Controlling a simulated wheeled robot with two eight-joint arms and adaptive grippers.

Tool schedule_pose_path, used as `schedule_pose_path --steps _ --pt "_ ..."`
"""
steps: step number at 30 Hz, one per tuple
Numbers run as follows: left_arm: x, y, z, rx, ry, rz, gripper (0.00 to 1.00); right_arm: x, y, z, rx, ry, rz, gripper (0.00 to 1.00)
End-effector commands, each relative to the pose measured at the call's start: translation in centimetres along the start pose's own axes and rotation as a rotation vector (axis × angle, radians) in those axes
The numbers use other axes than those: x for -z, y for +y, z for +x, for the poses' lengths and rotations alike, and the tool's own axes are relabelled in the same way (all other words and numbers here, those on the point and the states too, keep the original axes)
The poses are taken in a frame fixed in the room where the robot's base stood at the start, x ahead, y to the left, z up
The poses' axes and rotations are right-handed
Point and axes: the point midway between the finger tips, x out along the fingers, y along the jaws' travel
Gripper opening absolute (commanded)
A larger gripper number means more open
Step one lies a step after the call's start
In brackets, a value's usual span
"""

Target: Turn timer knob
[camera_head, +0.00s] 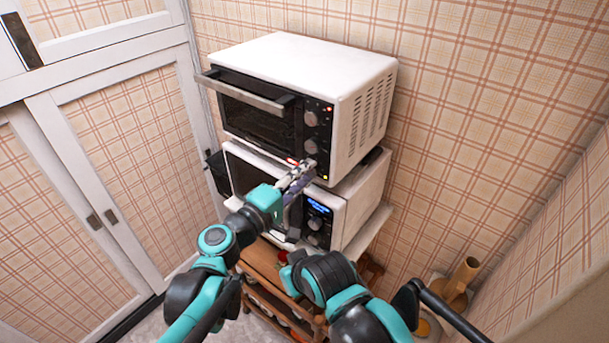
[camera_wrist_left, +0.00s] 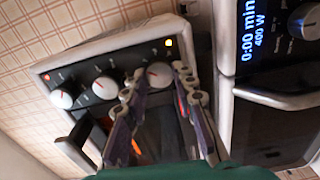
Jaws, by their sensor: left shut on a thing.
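The white toaster oven (camera_head: 340,68) stands on top of a microwave, its dark control panel on the front right. Its upper knob (camera_head: 311,118) and middle knob (camera_head: 310,145) show; the lowest is hidden behind my left gripper (camera_head: 303,170). In the left wrist view three white knobs with red marks sit in a row, and my left gripper (camera_wrist_left: 158,76) is shut on the end knob, the timer knob (camera_wrist_left: 159,75), with one finger at each side. My right gripper's teal body (camera_head: 291,282) is low in the middle; its fingers are hidden.
The microwave (camera_head: 357,205) below has a lit blue display reading 0:00 min, 400 W, in the left wrist view. The oven's handle (camera_head: 240,92) juts out front. A wooden shelf (camera_head: 262,262) stands beneath. White-framed cupboard doors (camera_head: 125,150) are at left.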

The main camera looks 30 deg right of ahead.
Motion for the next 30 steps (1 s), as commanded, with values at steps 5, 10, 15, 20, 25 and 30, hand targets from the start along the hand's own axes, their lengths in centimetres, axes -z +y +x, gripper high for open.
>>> schedule_pose_path --steps 5,10,15,20,25,30 --pt "-0.04 -0.06 -0.02 0.001 -0.001 0.090 0.00 -0.06 0.00 0.08 0.000 0.000 0.000 0.00" --pt "-0.04 -0.05 -0.03 0.001 -0.001 0.141 0.00 -0.07 0.00 0.10 0.000 0.000 0.000 0.00" --pt "-0.05 -0.04 -0.03 0.001 -0.001 0.162 0.00 -0.08 0.00 0.11 0.000 0.000 0.000 0.00" --pt "-0.05 -0.04 -0.03 0.001 -0.001 0.165 0.00 -0.08 0.00 0.11 0.000 0.000 0.000 0.00" --pt "-0.06 -0.05 -0.03 0.001 -0.001 0.164 0.00 -0.08 0.00 0.11 0.000 0.000 0.000 0.00" --pt "-0.05 -0.03 -0.02 0.001 -0.001 0.163 0.48 -0.08 0.00 0.11 0.000 0.000 0.000 0.00"
